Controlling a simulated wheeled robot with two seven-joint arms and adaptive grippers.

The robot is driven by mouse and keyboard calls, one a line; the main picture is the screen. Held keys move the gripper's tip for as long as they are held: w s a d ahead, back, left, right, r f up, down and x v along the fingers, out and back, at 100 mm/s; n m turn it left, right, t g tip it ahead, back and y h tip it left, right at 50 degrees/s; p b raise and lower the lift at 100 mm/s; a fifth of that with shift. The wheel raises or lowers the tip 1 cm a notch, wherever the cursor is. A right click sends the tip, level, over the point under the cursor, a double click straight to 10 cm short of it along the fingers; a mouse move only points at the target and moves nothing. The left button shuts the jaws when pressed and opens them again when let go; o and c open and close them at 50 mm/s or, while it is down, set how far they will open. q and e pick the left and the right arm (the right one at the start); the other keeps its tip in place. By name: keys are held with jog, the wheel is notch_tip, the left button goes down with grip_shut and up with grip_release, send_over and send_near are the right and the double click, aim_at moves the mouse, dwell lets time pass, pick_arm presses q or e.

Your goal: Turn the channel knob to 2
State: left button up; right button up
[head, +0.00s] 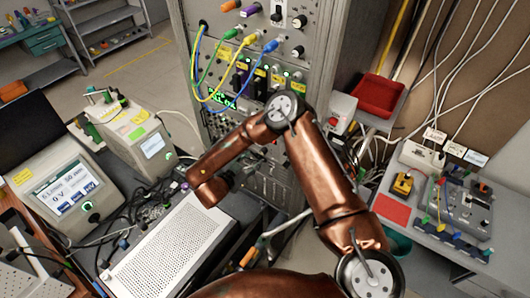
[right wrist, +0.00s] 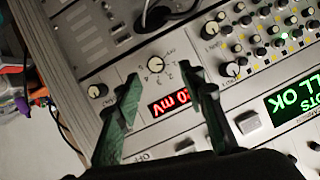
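In the right wrist view a small round white knob (right wrist: 155,64) with a dark centre sits on the light grey panel, with small numerals printed around it. Which numeral it points to is too small to tell. A red-lit display reading in mV (right wrist: 168,102) is just below it. My right gripper (right wrist: 165,85) is open and empty; its two dark green fingers straddle the knob area, apart from the knob in the picture. In the head view my brown right arm crosses in front of the instrument rack (head: 238,60); its fingers are not clear there. My left gripper is not in view.
A green-lit display (right wrist: 291,95) and other knobs (right wrist: 97,91) surround the knob. In the head view, blue, green and yellow cables (head: 197,75) hang across the rack. A perforated metal box (head: 165,250) and a screen instrument (head: 65,195) stand left; a red tray (head: 379,95) stands right.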

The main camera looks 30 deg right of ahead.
aim_at(262, 153)
jog(key=x, duration=0.5)
jog(key=shift+s+d+p, duration=0.3)
jog(key=shift+d+p, duration=0.05)
jog(key=shift+d, duration=0.2)
jog(key=shift+w+d+f, duration=0.1)
jog(key=shift+d, duration=0.05)
jog(key=shift+c, duration=1)
jog(key=c, duration=0.3)
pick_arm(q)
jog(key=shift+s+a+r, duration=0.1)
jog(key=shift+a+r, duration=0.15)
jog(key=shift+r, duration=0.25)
pick_arm(e)
jog(key=shift+f, duration=0.1)
grip_shut()
